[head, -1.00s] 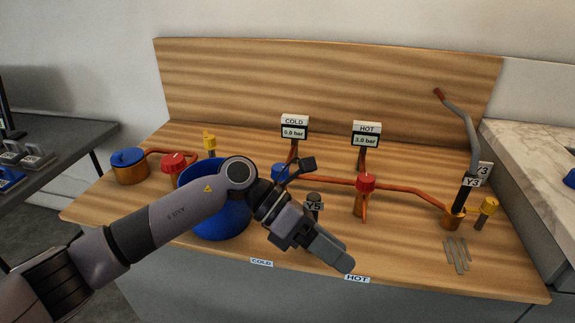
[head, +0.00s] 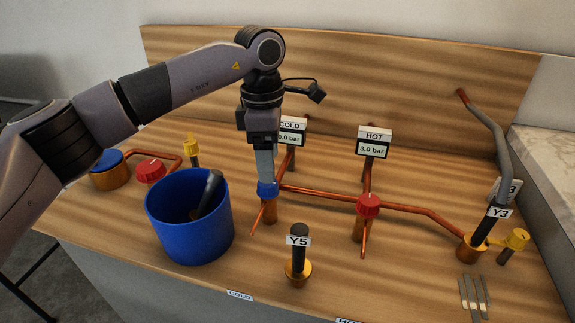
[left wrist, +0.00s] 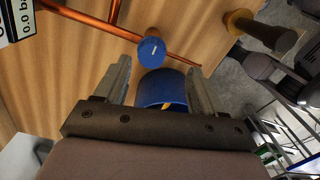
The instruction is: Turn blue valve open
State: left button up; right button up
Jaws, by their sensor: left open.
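The blue valve (head: 267,189) is a round knob on the copper pipe below the COLD gauge (head: 290,130), which reads 0.0 bar. My left gripper (head: 265,178) points straight down directly over the knob, its fingertips at or just above it. In the left wrist view the blue valve (left wrist: 152,50), with a white mark on its face, lies between and just beyond the two open fingers (left wrist: 158,65). I cannot tell whether a finger touches it. My right gripper is not in view.
A blue bucket (head: 190,245) stands close left of the valve with a dark-handled tool inside. The red valve (head: 368,205) is to the right below the HOT gauge (head: 373,140), reading 3.0 bar. The Y5 post (head: 298,262) stands in front. A wooden backboard (head: 420,85) rises behind.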

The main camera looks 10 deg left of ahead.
aim_at(268, 187)
pick_arm(q)
jog(key=shift+w+a+r, duration=0.2)
jog(key=shift+w+a, duration=0.15)
jog(key=shift+w, duration=0.2)
jog(key=shift+s+f, duration=0.1)
jog(key=shift+f, duration=3.3)
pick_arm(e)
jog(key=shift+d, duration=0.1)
pick_arm(q)
jog(key=c, duration=1.1)
jog(key=shift+o, duration=0.2)
